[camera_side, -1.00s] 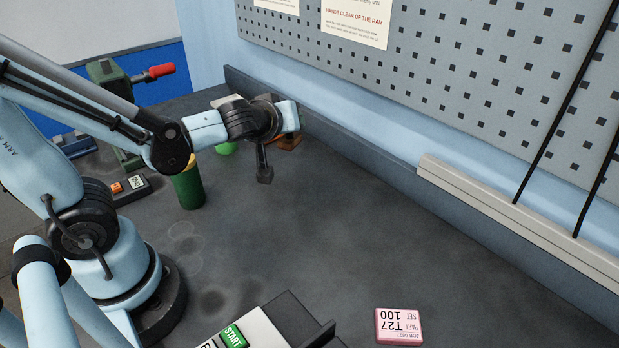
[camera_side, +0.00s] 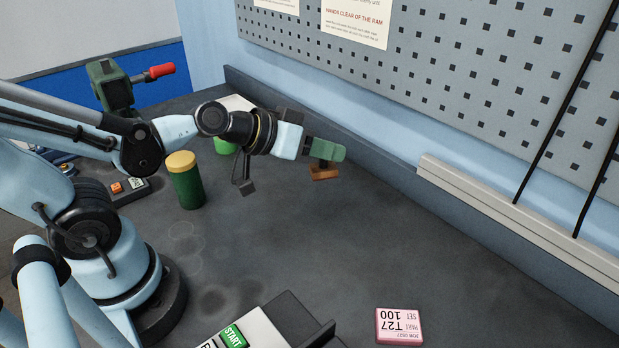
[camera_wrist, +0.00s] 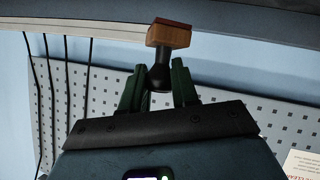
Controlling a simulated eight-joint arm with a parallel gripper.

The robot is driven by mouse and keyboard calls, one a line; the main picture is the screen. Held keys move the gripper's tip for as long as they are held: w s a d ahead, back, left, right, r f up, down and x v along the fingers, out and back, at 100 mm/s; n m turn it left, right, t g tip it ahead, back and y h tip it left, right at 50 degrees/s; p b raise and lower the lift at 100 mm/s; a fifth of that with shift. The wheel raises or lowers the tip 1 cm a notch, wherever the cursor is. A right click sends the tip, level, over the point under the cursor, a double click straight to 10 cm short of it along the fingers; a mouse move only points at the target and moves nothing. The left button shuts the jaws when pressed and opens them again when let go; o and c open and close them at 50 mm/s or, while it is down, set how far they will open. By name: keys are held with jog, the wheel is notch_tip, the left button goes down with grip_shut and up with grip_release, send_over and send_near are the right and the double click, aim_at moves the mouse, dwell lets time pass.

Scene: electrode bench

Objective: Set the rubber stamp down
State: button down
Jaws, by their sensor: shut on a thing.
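The rubber stamp has a brown wooden block (camera_wrist: 169,34) and a dark rounded handle (camera_wrist: 160,75). In the wrist view my gripper (camera_wrist: 157,84) has its green fingers on both sides of the handle, shut on it, and the block sticks out beyond the fingertips. In the side view my gripper (camera_side: 325,150) is near the back wall, with the wooden block (camera_side: 324,173) low beneath the green fingers. The fingers hide the handle there. The stamp appears to be above the bench, but its exact height cannot be told.
A green jar with a yellow lid (camera_side: 186,182) stands left of my gripper. A pink label block (camera_side: 399,326) lies at the front right. A box with a green START button (camera_side: 233,337) is at the front. The dark bench (camera_side: 330,240) is clear in the middle.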

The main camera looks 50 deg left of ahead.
jog(key=s+d+f+m+g+h, duration=0.2)
jog(key=s+d+m+g+h, duration=0.7)
jog(key=s+d+m+g, duration=0.7)
jog(key=shift+m+t+y, duration=0.3)
jog(key=shift+m+t, duration=0.4)
jog(key=w+a+f, duration=0.1)
jog(key=w+f, duration=0.1)
jog(key=w, duration=0.1)
jog(key=w+a+f, duration=0.2)
jog(key=w, duration=0.2)
jog(key=w+a+f, duration=0.2)
jog(key=w, duration=0.1)
jog(key=shift+w+f, duration=0.25)
jog(key=shift+f, duration=2.15)
jog(key=c, duration=0.8)
grip_release()
jog(key=shift+c, duration=0.2)
